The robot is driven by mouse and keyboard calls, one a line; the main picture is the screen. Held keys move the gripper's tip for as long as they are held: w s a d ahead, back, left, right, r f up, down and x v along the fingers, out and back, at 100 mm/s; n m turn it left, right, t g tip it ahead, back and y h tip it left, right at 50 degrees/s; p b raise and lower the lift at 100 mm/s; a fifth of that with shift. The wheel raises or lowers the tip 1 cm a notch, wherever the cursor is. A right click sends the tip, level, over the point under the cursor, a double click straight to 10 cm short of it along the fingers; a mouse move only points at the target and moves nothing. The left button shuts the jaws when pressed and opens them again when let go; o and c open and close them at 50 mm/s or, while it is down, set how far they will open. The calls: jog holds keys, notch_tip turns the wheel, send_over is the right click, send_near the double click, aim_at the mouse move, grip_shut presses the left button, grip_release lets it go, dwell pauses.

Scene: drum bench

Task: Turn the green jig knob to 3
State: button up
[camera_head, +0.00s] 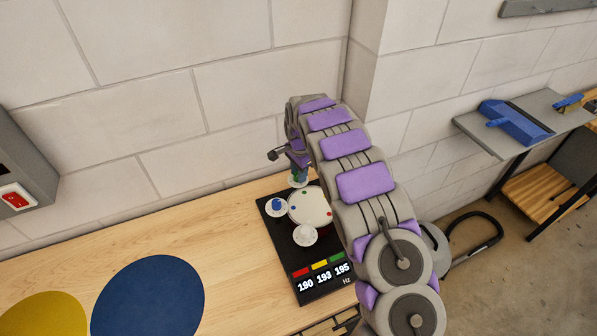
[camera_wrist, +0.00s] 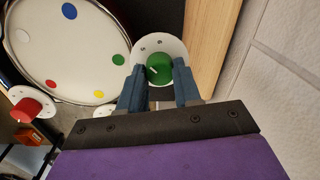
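The green knob (camera_wrist: 159,68) sits on a round white dial plate (camera_wrist: 176,46) beside the drum. A short white mark shows on its face; I cannot read a number from it. My gripper (camera_wrist: 160,70) has one blue finger on each side of the knob in the wrist view. The fingers look very close to its sides; I cannot tell if they touch. In the head view my gripper (camera_head: 298,172) is at the far end of the black board, and its fingers mostly hide the knob there.
The drum (camera_head: 310,207) has a white head with coloured dots. A blue knob (camera_head: 277,204) and another dial plate (camera_head: 305,236) stand near it. A display (camera_head: 324,278) reads 190, 193, 195 Hz. A red knob (camera_wrist: 27,109) shows in the wrist view. A wall (camera_wrist: 285,60) is close by.

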jog(key=c, duration=0.4)
jog(key=shift+c, duration=0.2)
jog(key=shift+w+r+n, duration=0.1)
jog(key=shift+n, duration=0.2)
jog(key=n+p, duration=0.1)
jog(key=n, duration=0.1)
jog(key=shift+n, duration=0.3)
jog(key=n+p, duration=0.2)
jog(key=n, duration=0.2)
jog(key=shift+w+a+r+n, duration=0.1)
jog(key=shift+n, duration=0.2)
jog(key=n+p, duration=0.1)
jog(key=n, duration=0.4)
jog(key=shift+w+n+g+p, duration=0.1)
jog(key=shift+n+g+p, duration=0.4)
jog(key=shift+n, duration=2)
jog(key=shift+a, duration=0.1)
